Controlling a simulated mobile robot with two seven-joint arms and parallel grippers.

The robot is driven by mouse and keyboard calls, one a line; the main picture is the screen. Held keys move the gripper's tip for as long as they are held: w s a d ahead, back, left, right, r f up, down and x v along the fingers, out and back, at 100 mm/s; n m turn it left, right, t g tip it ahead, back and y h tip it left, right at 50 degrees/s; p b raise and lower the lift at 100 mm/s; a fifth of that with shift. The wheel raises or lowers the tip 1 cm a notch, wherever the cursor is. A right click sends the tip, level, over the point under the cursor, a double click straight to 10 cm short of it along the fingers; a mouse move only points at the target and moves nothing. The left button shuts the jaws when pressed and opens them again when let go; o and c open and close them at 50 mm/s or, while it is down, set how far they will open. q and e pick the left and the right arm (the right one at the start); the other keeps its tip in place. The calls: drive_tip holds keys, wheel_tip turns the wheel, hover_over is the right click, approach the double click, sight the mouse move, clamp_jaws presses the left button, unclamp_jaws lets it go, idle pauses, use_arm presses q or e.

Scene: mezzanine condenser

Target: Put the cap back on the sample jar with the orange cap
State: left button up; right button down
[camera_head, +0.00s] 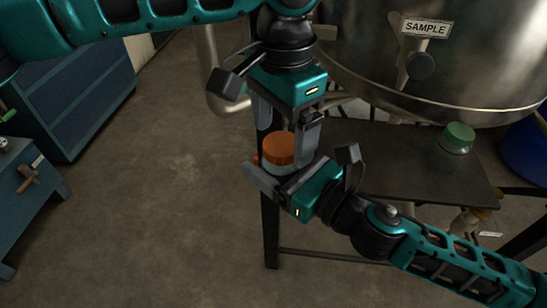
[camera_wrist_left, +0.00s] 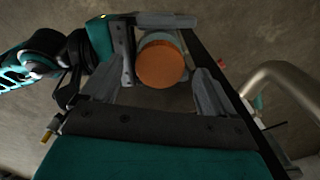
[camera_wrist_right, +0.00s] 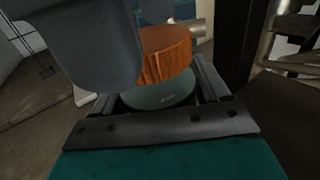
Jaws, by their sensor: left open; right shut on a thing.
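My right gripper (camera_head: 287,172) is shut on the sample jar (camera_head: 272,168), a pale translucent jar that also shows in the right wrist view (camera_wrist_right: 160,93). The orange cap (camera_head: 279,147) is on top of the jar, held clear of the floor near the table's left edge. In the right wrist view the cap (camera_wrist_right: 166,54) sits directly above the jar body; I cannot tell whether it is fully seated. My left gripper (camera_head: 287,130) is open, its fingers pointing down on either side of the cap.
A second jar with a green cap (camera_head: 457,140) stands on the dark table (camera_head: 400,150) at the right. A large steel vessel labelled SAMPLE (camera_head: 470,60) is behind it. A blue cabinet (camera_head: 70,95) and workbench (camera_head: 30,190) stand at the left; floor between is clear.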

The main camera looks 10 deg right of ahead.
use_arm(q)
wheel_tip(320, 180, up, 11)
drive_tip(key=shift+f, duration=0.15)
idle(0.4)
